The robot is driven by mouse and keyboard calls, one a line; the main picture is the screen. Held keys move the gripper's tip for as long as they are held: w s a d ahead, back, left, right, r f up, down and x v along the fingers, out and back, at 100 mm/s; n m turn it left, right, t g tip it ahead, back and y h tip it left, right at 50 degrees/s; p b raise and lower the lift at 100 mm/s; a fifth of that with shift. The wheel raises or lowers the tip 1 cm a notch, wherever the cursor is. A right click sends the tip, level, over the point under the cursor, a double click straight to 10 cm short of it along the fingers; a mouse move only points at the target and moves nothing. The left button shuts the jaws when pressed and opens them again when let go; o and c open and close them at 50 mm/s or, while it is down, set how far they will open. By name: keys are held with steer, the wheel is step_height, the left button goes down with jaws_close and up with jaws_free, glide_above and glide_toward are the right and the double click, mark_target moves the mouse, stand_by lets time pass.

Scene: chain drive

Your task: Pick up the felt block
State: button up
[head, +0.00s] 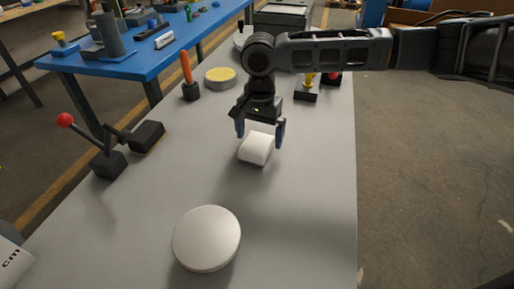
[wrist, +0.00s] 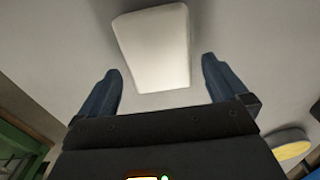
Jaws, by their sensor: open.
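A white block (head: 256,148), which I take to be the felt block, lies on the grey table (head: 150,225). My gripper (head: 260,138) is open above it, pointing down, with one blue-grey finger on each side of the block in the head view. In the wrist view the white block (wrist: 153,48) shows ahead of and between the two fingertips (wrist: 160,82). The jaws are not closed on it. I cannot tell how much height is left between the fingertips and the tabletop.
A round white disc (head: 207,238) lies at the front. A black lever with a red knob (head: 66,120) stands at the left. An orange-handled tool (head: 187,72) and a yellow-topped disc (head: 220,77) are behind. A blue bench (head: 150,60) stands at the back left.

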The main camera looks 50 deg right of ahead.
steer(key=shift+f, duration=1.35)
steer(key=shift+c, duration=0.4)
steer(key=shift+a, duration=0.1)
steer(key=c, duration=1)
steer(key=shift+o, duration=0.2)
steer(key=shift+r, duration=0.15)
step_height(320, 180, up, 4)
steer(key=shift+r, duration=0.1)
steer(key=s+d+r, duration=0.6)
steer(key=s+d, duration=0.2)
steer(key=shift+d+r, duration=0.3)
